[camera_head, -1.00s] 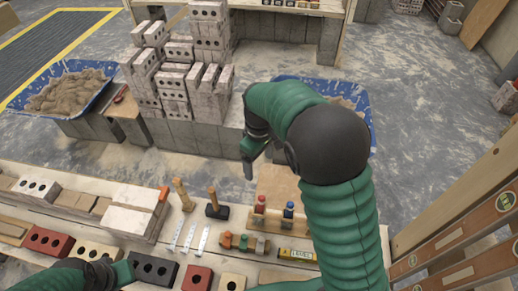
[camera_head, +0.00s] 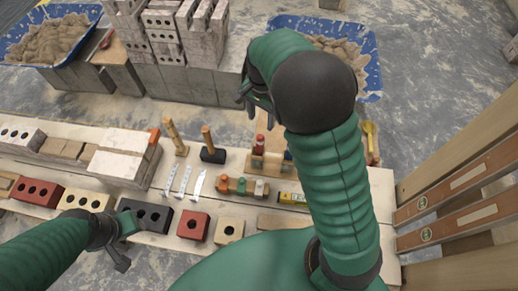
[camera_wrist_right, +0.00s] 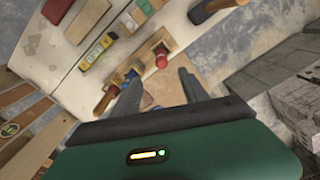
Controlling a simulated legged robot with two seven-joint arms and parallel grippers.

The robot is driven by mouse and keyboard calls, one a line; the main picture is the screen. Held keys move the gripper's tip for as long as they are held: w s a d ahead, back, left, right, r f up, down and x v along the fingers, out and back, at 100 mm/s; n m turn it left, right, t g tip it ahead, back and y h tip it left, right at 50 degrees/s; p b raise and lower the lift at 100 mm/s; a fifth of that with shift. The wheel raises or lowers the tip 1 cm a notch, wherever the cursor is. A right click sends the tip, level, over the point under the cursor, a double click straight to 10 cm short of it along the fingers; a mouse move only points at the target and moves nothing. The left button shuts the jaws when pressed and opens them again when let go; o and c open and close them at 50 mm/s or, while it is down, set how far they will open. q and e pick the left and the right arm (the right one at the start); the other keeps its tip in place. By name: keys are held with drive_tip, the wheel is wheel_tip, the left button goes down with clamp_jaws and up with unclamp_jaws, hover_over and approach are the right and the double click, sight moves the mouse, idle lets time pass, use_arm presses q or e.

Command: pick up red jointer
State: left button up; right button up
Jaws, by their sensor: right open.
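The red jointer shows as a red-topped handle (camera_head: 259,143) standing upright in a wooden holder (camera_head: 272,161) on the plank table. In the right wrist view its round red top (camera_wrist_right: 161,59) lies just beyond and between the two fingertips. My right gripper (camera_head: 249,103) is open and empty, above and behind the holder in the head view; its parted fingers show in the right wrist view (camera_wrist_right: 158,76). A blue tool (camera_wrist_right: 131,75) stands beside the red one, partly behind the left finger. My left gripper (camera_head: 123,248) hangs by the table's front edge, its jaw state unclear.
Wooden-handled tools (camera_head: 174,136) stand left of the holder. A yellow level (camera_head: 293,198), coloured blocks (camera_head: 242,186) and several bricks (camera_head: 192,225) lie in front. A brick stack (camera_head: 185,30) and blue sand tub (camera_head: 372,62) are behind. Long levels (camera_head: 460,195) lean right.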

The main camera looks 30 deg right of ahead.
sight(261, 137)
wheel_tip(261, 137, down, 12)
drive_tip(key=shift+r+b, duration=0.15)
drive_tip(key=shift+b, duration=0.45)
drive_tip(key=f, duration=0.4)
drive_tip(key=shift+w, duration=0.25)
drive_tip(key=shift+w+f, duration=0.1)
drive_tip(key=shift+f, duration=0.2)
drive_tip(key=shift+r, duration=0.1)
drive_tip(key=c, duration=0.5)
clamp_jaws()
